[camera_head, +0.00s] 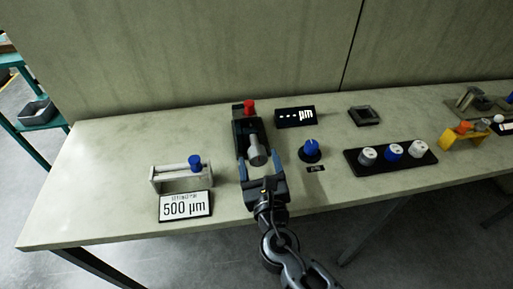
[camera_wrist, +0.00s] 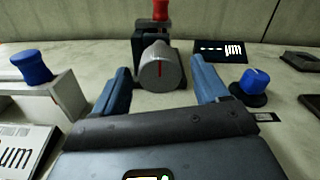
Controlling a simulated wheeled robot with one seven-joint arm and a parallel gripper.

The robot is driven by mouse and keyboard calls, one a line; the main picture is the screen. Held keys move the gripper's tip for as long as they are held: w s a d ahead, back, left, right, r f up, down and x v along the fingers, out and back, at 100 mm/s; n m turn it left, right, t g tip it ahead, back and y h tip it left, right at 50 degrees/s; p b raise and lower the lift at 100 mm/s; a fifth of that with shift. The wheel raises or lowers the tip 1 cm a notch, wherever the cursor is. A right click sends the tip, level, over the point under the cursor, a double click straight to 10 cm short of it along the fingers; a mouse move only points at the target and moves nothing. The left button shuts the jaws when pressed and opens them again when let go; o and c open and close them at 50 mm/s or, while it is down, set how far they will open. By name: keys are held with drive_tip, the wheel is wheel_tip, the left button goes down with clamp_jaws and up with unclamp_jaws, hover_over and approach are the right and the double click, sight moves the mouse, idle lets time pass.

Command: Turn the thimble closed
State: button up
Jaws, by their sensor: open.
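The thimble (camera_head: 257,155) is a grey cylinder at the near end of a dark instrument body (camera_head: 240,131) with a red knob (camera_head: 249,106) at its far end. In the wrist view the thimble (camera_wrist: 160,68) faces me and shows a red line on its front. My gripper (camera_head: 262,181) is open, just short of the thimble on its near side. In the wrist view its two blue fingers (camera_wrist: 163,84) stand left and right of the thimble, apart from it as far as I can tell. Nothing is held.
A display (camera_head: 295,116) reads "--- µm". A blue knob (camera_head: 311,151) stands right of the instrument. At left are a white bracket with a blue knob (camera_head: 194,162) and a "500 µm" sign (camera_head: 185,206). A black tray (camera_head: 375,165) holds three knobs. Bare table lies at far left.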

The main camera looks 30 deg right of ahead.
sight(257, 151)
drive_tip(key=shift+x, duration=2.2)
drive_tip(key=c, duration=1)
drive_tip(key=shift+c, duration=0.2)
